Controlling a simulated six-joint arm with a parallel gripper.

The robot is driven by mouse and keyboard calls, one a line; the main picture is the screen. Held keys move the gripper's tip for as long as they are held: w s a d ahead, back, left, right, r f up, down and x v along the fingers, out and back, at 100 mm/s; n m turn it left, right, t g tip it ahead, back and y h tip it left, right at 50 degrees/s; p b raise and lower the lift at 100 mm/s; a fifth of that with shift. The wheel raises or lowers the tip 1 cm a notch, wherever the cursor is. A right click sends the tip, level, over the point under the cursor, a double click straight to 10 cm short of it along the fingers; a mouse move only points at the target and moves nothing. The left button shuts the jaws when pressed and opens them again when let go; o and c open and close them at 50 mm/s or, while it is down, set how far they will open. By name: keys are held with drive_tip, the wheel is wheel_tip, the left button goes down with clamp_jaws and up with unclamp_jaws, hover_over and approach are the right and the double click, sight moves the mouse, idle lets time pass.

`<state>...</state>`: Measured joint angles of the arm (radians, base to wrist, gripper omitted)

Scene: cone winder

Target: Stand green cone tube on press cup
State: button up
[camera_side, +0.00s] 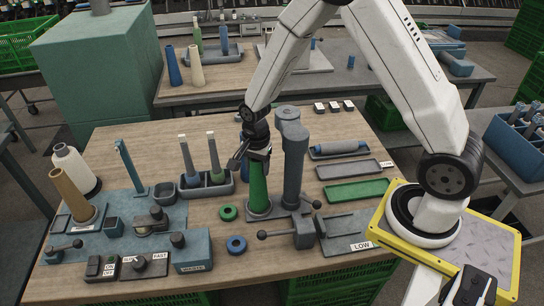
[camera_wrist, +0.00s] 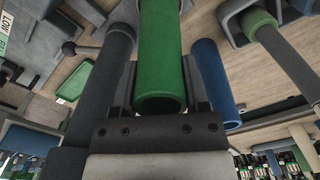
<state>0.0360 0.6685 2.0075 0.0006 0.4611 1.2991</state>
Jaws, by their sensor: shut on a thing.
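My gripper (camera_side: 258,152) is shut on the upper part of the green cone tube (camera_side: 258,188). The tube is upright, with its lower end at the press cup (camera_side: 260,212); I cannot tell whether it rests in the cup or hangs just over it. The grey press column (camera_side: 293,165) stands close to the right of the tube. In the wrist view the green tube (camera_wrist: 162,55) lies between the two fingers, its open end towards the camera. The press cup is not clear in the wrist view.
A rack (camera_side: 206,186) with two tubes stands left of the press. A green ring (camera_side: 228,212) and a blue ring (camera_side: 236,245) lie on the table. A tan cone (camera_side: 73,193) stands at the left. Low trays (camera_side: 355,191) lie at the right.

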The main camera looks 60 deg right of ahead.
drive_tip(key=shift+f, duration=0.5)
idle(0.4)
drive_tip(key=o, duration=1.3)
drive_tip(key=shift+c, duration=0.2)
drive_tip(key=shift+r, duration=0.1)
drive_tip(key=shift+r, duration=3.8)
